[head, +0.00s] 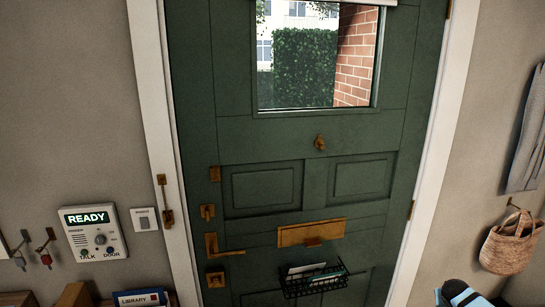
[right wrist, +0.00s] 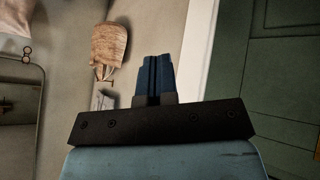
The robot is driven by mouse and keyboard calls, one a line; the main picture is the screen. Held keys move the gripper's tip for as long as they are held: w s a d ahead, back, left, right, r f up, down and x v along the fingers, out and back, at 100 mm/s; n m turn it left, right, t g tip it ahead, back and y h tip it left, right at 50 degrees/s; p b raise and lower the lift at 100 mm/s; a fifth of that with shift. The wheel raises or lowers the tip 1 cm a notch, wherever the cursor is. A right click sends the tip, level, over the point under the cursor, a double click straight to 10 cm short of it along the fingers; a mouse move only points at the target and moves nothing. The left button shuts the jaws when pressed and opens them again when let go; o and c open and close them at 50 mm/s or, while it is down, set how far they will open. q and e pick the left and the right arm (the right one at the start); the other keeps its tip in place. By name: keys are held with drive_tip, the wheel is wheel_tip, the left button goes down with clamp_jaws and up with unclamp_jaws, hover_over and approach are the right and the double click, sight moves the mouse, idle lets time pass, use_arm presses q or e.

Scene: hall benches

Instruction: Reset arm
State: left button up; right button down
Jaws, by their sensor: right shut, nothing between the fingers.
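My right gripper (right wrist: 157,62) shows in the right wrist view with its two blue fingers side by side and shut, nothing between them. Beyond the fingertips is the beige wall with a woven bag hanging on it. In the head view, a black and light-blue part of my right arm shows at the bottom right edge, below the woven bag (head: 507,243); the fingers cannot be made out there. My left gripper is not in view.
A closed green door (head: 262,139) with brass fittings and a wire basket (head: 315,281) stands ahead. An intercom panel (head: 92,232) reading READY is on the left wall. A blue library book (head: 140,298) lies at the bottom left. A grey garment (head: 530,135) hangs at right.

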drive_tip(key=s+a+f+n+t+y, duration=0.1)
drive_tip(key=s+a+f+n+y, duration=0.15)
drive_tip(key=s+a+f, duration=0.45)
drive_tip(key=s+a+f+n+t+y, duration=0.15)
drive_tip(key=s+a+n, duration=0.25)
drive_tip(key=s+a, duration=0.6)
drive_tip(key=s+a+r+n+t+y, duration=0.1)
drive_tip(key=s+a+r+n+y, duration=0.2)
drive_tip(key=s, duration=0.7)
drive_tip(key=s+a+r+n+t+y, duration=0.1)
drive_tip(key=s+a+r+n, duration=0.3)
drive_tip(key=s, duration=0.6)
drive_tip(key=a+f+m, duration=0.1)
drive_tip(key=a+m, duration=0.6)
drive_tip(key=a, duration=0.8)
drive_tip(key=shift+w+a+m+t, duration=0.25)
drive_tip(key=shift+a+m+t, duration=0.1)
drive_tip(key=shift+f, duration=0.1)
